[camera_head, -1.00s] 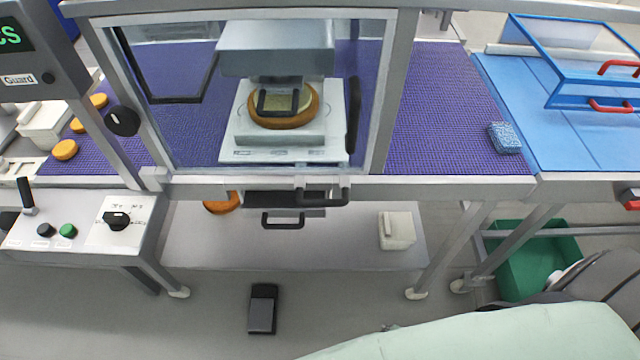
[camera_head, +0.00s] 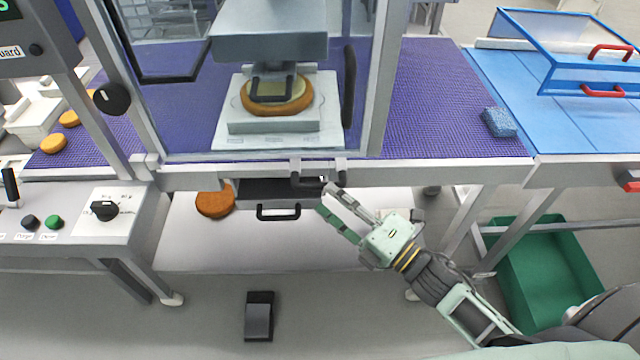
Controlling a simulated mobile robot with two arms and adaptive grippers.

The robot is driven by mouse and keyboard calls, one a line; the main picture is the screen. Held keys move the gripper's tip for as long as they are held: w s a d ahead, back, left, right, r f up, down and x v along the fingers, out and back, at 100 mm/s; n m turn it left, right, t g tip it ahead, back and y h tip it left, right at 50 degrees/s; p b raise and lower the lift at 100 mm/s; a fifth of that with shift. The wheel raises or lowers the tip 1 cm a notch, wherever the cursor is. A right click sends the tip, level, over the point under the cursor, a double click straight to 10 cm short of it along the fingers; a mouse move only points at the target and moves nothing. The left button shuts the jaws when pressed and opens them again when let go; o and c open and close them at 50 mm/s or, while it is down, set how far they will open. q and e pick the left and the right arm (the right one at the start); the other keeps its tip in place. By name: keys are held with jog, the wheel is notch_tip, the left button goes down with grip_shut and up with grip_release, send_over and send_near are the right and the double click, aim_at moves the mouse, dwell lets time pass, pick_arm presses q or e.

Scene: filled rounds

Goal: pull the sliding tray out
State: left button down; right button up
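A dark tray-like drawer (camera_head: 262,193) sits under the front edge of the conveyor table, with a black bar handle (camera_head: 278,213) on its front. A second dark handle (camera_head: 308,182) hangs on two grey brackets at the table's front edge, just above and to the right; I cannot tell which part it belongs to. My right gripper (camera_head: 328,197) comes in from the lower right. Its fingers are spread, and their tips are by the right end of this second handle, partly hiding it. I cannot tell if they touch. My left gripper is out of view.
The press above holds a round orange-brown piece (camera_head: 277,108) behind a clear guard frame. An orange piece (camera_head: 214,203) lies on the lower shelf (camera_head: 200,245). A black pedal (camera_head: 259,315) stands on the floor, with open floor around it. A green bin (camera_head: 545,265) stands lower right.

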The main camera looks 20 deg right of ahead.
aim_at(318, 183)
jog(key=p+x, duration=0.1)
jog(key=x, duration=0.4)
jog(key=shift+w, duration=0.1)
grip_shut()
dwell(0.5)
